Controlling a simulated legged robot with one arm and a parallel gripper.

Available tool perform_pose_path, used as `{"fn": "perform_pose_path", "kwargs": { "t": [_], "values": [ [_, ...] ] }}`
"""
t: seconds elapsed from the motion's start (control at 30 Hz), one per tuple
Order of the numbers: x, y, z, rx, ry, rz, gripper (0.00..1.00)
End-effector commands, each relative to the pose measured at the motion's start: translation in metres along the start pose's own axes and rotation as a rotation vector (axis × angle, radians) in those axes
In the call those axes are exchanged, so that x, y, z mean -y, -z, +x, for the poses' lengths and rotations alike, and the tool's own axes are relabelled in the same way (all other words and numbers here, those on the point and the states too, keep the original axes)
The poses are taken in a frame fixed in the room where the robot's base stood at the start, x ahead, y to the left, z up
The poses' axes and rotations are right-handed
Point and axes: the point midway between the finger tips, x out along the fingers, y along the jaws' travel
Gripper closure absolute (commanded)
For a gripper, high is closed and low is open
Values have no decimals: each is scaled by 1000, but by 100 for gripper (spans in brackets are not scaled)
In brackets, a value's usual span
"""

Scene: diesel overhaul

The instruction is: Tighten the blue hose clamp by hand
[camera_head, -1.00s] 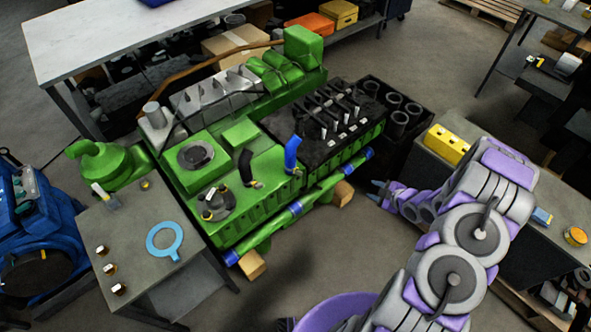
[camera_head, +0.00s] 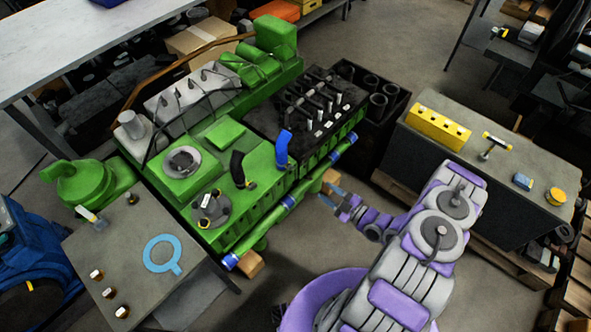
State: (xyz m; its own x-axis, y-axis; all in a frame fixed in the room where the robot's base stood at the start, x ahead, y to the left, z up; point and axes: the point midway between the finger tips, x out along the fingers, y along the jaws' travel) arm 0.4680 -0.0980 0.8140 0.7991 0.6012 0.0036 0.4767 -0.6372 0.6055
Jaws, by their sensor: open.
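The blue hose (camera_head: 283,147) stands up from the green engine (camera_head: 255,185), tilted slightly, right of a black hose (camera_head: 237,168). A small clamp at the blue hose's lower end (camera_head: 282,165) is too small to make out in detail. My gripper (camera_head: 329,194) is open and empty, its blue-grey fingers spread toward the engine. It is in front of the engine's right side, to the right of and lower than the blue hose, apart from it. My purple and grey arm reaches in from the lower right.
A grey table (camera_head: 135,255) with a light blue ring (camera_head: 163,254) and brass fittings stands at left. A bench (camera_head: 477,158) at right holds a yellow block (camera_head: 438,128) and small tools. A dark crate (camera_head: 376,115) stands behind the engine's right end.

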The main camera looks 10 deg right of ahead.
Motion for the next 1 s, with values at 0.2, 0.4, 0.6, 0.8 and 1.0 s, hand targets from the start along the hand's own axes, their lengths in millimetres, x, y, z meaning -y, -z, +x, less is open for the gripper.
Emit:
{"fn": "perform_pose_path", "kwargs": {
  "t": [0.2,0.4,0.6,0.8,1.0],
  "values": [
    [3,2,36,-3,5,-1,58],
    [1,0,64,-4,2,1,58],
    [1,0,95,-2,2,1,58],
    [2,0,124,-2,3,-1,58],
    [1,0,143,-1,3,-1,58]
  ]
}}
